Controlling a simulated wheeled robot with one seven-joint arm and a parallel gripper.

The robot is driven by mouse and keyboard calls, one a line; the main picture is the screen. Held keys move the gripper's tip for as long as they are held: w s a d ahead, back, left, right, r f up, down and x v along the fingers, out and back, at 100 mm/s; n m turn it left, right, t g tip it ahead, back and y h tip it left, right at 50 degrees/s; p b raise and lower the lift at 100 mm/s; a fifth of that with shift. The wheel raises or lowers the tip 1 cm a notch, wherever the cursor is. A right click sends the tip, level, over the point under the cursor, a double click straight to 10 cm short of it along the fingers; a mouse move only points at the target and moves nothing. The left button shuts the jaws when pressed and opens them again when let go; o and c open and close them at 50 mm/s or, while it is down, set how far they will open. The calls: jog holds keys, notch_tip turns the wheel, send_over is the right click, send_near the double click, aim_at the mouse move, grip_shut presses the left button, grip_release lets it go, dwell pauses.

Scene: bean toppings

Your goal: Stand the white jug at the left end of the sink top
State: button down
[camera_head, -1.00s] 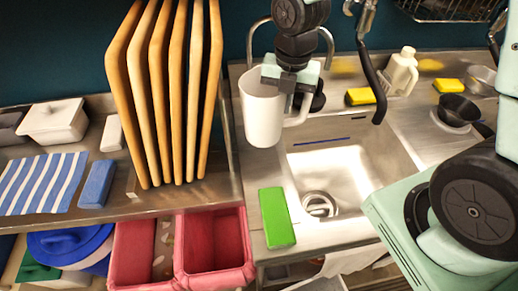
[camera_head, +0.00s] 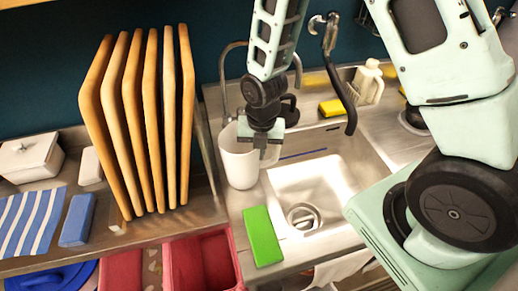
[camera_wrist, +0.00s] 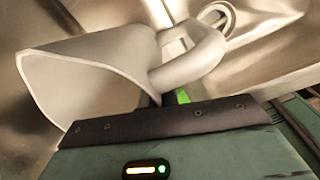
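The white jug (camera_head: 238,160) is upright over the left end of the metal sink top (camera_head: 232,202), left of the basin. Its base is at or very near the surface; I cannot tell whether it touches. My gripper (camera_head: 266,148) points down at the jug's right side, by the handle, and appears shut on it; the fingertips are mostly hidden. In the wrist view the jug (camera_wrist: 95,70) lies across the picture with its open mouth to the left. Its handle (camera_wrist: 195,60) is just beyond the gripper's dark edge.
A green sponge (camera_head: 262,236) lies on the sink top in front of the jug. The basin (camera_head: 325,185) is to the right. Wooden boards (camera_head: 132,120) stand in a row to the left. A tap (camera_head: 224,75) rises behind the jug. A yellow sponge (camera_head: 331,108) and beige bottle (camera_head: 368,80) are behind the basin.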

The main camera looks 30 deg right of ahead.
jog(key=shift+f, duration=0.1)
jog(key=c, duration=1.7)
grip_release()
notch_tip(320, 180, up, 11)
jog(key=b, duration=0.2)
jog(key=s+a+r+m, duration=0.2)
jog(key=s+m, duration=0.4)
jog(key=m, duration=0.1)
jog(key=s+a+r+m, duration=0.2)
jog(key=s+a+m, duration=0.1)
jog(key=s+m, duration=0.3)
jog(key=s+a+r+m, duration=0.2)
jog(key=s+a+m, duration=0.1)
jog(key=s+m, duration=0.4)
jog(key=shift+a+r+m, duration=0.1)
jog(key=shift+r+m, duration=0.3)
jog(key=shift+m, duration=0.8)
jog(key=shift+f+b, duration=0.1)
jog(key=shift+b, duration=0.2)
